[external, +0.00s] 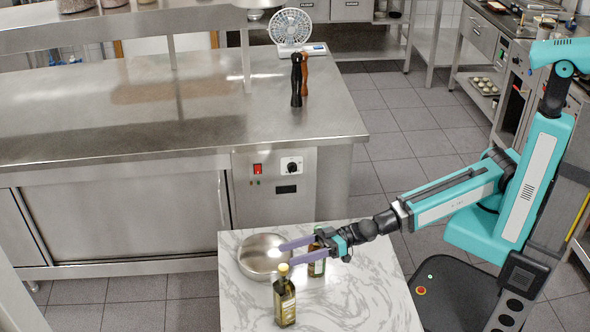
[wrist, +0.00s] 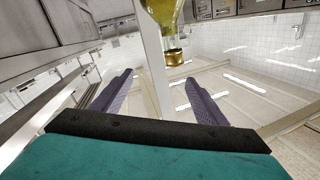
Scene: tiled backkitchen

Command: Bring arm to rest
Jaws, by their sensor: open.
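My gripper (external: 281,255) is open in the external view, with its two purple fingers reaching left over the marble table. In the wrist view the fingers of my gripper (wrist: 158,92) stand apart with nothing between their pads. A steel bowl or pan (external: 262,262) sits on the table by the fingertips. One bottle with a yellow cap (external: 285,303) stands in front of the fingers. Another dark bottle (external: 317,266) stands beside the gripper and is partly hidden by it.
The marble table (external: 370,305) has bare room at its front right. Grey tiled floor (external: 405,130) is clear to the right.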

